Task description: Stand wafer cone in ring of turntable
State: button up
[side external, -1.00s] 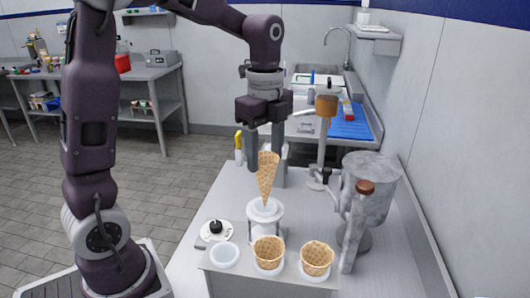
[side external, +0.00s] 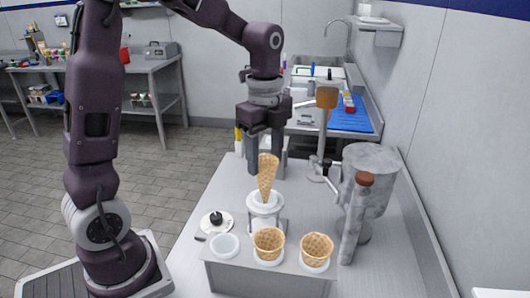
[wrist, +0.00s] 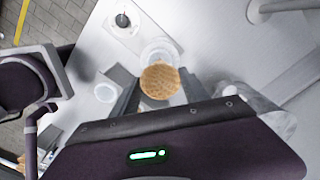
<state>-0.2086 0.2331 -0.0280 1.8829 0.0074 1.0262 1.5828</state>
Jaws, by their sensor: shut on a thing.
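The wafer cone (side external: 268,172) is upright with its tip down, held between the fingers of my gripper (side external: 265,165). In the wrist view I see its round waffle top (wrist: 160,81) between my two fingers. The white ring stand (side external: 264,211), which I take for the turntable, is directly below the cone. The cone's tip is at the ring's opening; how deep it reaches and whether it touches cannot be told. The ring also shows beyond the cone in the wrist view (wrist: 160,48).
A rack (side external: 255,281) in front holds two waffle cups (side external: 268,243) (side external: 316,250) and an empty white ring (side external: 225,245). A white disc with a black knob (side external: 217,219) lies to the left. A grey mixer-like machine (side external: 365,185) stands to the right.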

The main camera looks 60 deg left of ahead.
aim_at(265, 180)
jog(key=shift+f, duration=3.15)
jog(key=o, duration=0.9)
notch_tip(265, 180, up, 7)
jog(key=s+d+r+n+t, duration=0.2)
jog(key=s+d+n, duration=0.1)
jog(key=s+n, duration=0.5)
jog(key=s+d+r+n+t, duration=0.3)
jog(key=s+n, duration=0.5)
jog(key=s, duration=0.2)
jog(key=shift+s+t, duration=0.15)
jog(key=shift+t, duration=0.15)
